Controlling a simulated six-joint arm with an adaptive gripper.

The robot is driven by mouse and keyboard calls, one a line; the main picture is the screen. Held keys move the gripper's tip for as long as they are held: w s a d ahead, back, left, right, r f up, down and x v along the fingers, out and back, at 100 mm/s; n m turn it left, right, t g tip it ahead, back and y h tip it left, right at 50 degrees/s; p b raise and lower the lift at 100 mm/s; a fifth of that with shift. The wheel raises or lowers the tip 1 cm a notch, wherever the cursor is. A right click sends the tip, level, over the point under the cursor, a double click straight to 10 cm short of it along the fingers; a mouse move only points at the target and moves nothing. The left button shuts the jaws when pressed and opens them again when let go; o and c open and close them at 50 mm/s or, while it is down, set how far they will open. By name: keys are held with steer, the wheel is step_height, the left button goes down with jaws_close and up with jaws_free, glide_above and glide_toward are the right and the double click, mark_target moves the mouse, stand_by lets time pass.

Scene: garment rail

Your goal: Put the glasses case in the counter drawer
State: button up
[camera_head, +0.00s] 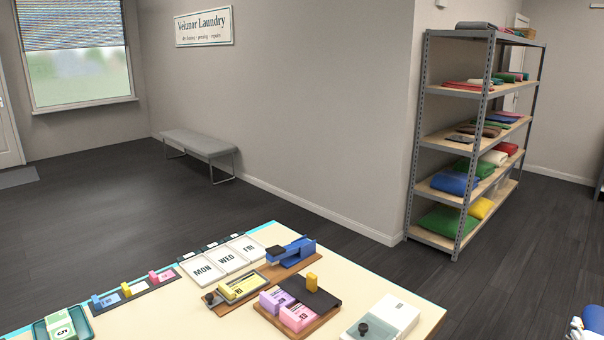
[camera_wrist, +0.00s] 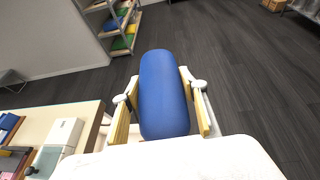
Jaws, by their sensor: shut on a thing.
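The glasses case (camera_wrist: 163,95) is a blue, rounded, elongated case in the middle of the wrist view. My gripper (camera_wrist: 161,100) is shut on it, with one yellow-padded finger along each side. The case is held up over the dark floor, to the right of the counter (camera_wrist: 88,112). In the head view, a blue piece of the case (camera_head: 594,318) shows at the bottom right corner, past the counter's right end. I cannot make out the counter drawer clearly in either view.
The counter top (camera_head: 418,300) carries day-marked trays (camera_head: 222,258), a stapler-like blue tool (camera_head: 291,251), tag blocks and a white box (camera_head: 392,316). A shelf rack (camera_head: 470,140) with folded cloth stands behind. A grey bench (camera_head: 200,145) is by the wall. Floor right of the counter is clear.

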steer(key=shift+w+a, duration=0.35)
steer(key=shift+a, duration=0.1)
steer(key=w+a+f+n+t+y, duration=0.1)
steer(key=w+a, duration=0.5)
steer(key=a, duration=0.6)
steer(key=w+a+f+n+t+y, duration=0.1)
steer(key=w+a+f+n+y, duration=0.3)
steer(key=a, duration=0.8)
steer(key=w+a+f+n+y, duration=0.3)
steer(key=w+a+n+y, duration=0.2)
steer(key=a, duration=0.7)
steer(key=shift+w+f+n+t+y, duration=0.15)
steer(key=shift+w+y, duration=0.35)
steer(key=shift+w, duration=0.6)
steer(key=shift+w+n+t+y, duration=0.25)
steer(key=shift+w+y, duration=0.25)
steer(key=shift+w, duration=0.6)
steer(key=s+a+n+g+y, duration=0.2)
steer(key=a+n+y, duration=0.1)
steer(key=a, duration=0.8)
steer(key=s+a+f+n+g+y, duration=0.1)
steer(key=s+a+n+g+y, duration=0.1)
steer(key=a, duration=1)
steer(key=s+a+n+g+y, duration=0.3)
steer(key=a+n+g+y, duration=0.1)
steer(key=a, duration=0.8)
steer(key=shift+f+n, duration=0.4)
steer(key=shift+n, duration=0.4)
steer(key=shift+a, duration=0.1)
